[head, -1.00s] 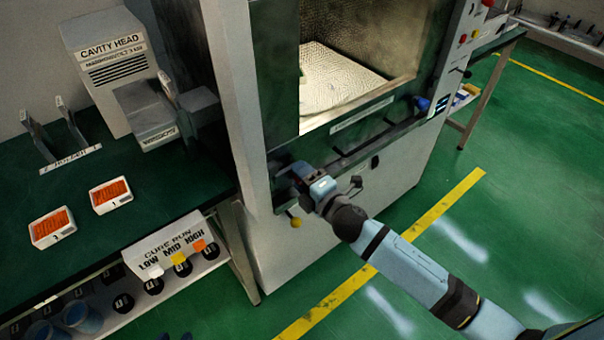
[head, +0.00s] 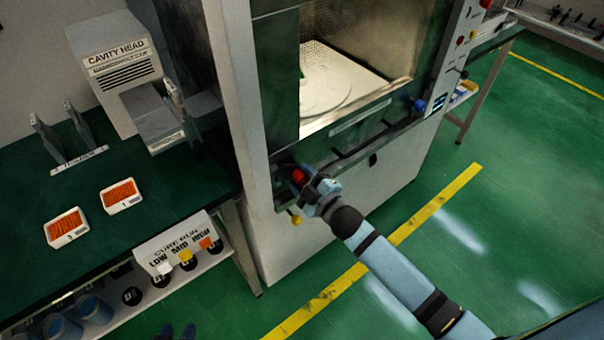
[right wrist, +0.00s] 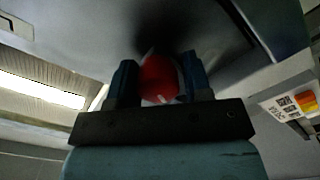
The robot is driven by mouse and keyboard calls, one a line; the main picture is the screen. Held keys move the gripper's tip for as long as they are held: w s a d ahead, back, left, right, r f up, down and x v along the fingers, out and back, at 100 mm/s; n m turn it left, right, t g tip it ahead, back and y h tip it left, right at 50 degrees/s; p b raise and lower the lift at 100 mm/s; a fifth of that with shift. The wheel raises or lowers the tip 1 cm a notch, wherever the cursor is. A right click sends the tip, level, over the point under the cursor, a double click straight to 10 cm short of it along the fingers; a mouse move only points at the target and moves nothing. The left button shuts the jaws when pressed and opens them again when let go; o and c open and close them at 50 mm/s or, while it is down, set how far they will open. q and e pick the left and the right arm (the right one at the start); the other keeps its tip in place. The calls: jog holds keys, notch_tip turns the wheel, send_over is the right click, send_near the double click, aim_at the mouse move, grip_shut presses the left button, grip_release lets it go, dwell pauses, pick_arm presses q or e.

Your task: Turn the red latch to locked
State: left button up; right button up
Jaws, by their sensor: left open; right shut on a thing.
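The red latch (head: 299,175) is on the lower left front of the microwave cabinet, beside the open chamber. My right gripper (head: 305,182) is at the latch, its arm reaching in from the lower right. In the right wrist view the red knob of the latch (right wrist: 160,80) sits between the two dark blue fingers, and the right gripper (right wrist: 162,85) is shut on it. The base of the latch and any lock marking are hidden or too dark to read. My left gripper (head: 179,331) shows only as two dark, parted fingertips at the bottom edge; it is open and empty.
A yellow knob (head: 295,218) hangs just below the latch, and a blue knob (head: 419,104) is at the right of the chamber. The green bench (head: 150,228) at left holds two orange-filled trays (head: 121,196). The floor at right is clear.

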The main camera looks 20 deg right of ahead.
jog(key=shift+r+m, duration=0.15)
jog(key=shift+m, duration=0.15)
dwell(0.4)
jog(key=o, duration=0.8)
jog(key=shift+r, duration=0.1)
